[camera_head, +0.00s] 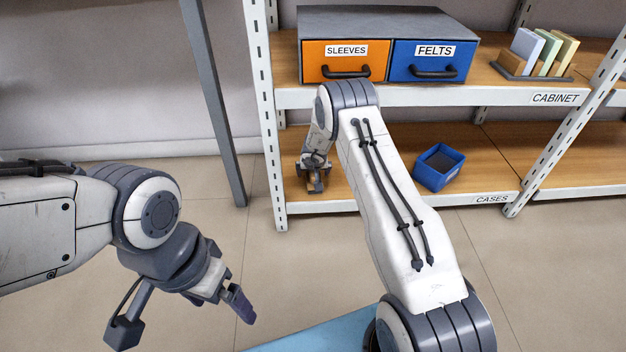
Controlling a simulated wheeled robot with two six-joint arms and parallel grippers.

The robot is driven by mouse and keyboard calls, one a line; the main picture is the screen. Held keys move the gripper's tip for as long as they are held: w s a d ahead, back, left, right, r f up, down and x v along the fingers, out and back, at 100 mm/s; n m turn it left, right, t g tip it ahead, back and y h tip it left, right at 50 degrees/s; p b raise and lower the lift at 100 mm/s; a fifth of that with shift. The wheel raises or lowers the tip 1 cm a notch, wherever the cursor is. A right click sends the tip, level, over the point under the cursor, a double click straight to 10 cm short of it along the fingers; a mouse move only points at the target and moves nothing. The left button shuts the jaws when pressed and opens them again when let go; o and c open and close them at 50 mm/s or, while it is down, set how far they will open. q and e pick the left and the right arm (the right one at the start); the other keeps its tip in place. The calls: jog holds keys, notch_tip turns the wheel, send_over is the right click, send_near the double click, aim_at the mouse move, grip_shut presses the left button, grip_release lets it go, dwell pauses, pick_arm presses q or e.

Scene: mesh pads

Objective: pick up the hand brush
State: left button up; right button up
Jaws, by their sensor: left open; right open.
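My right gripper (314,186) points down over the left end of the lower shelf (345,190), open. A small tan-brown patch shows at its fingers; it is too small and too covered to tell whether it is the hand brush or the shelf wood. No hand brush can be clearly made out elsewhere in this view. My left gripper (238,304) is open and empty above the floor at the lower left, well away from the shelves.
A blue open box (439,168) stands on the lower shelf, right of my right forearm. Above are an orange "SLEEVES" drawer (330,55), a blue "FELTS" drawer (425,75) and upright pads (545,50). White posts (264,120) frame the shelves. A light-blue surface (310,335) lies below.

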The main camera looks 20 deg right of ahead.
jog(key=shift+w+f, duration=0.2)
jog(key=shift+f, duration=0.1)
grip_shut()
jog(key=shift+r, duration=0.1)
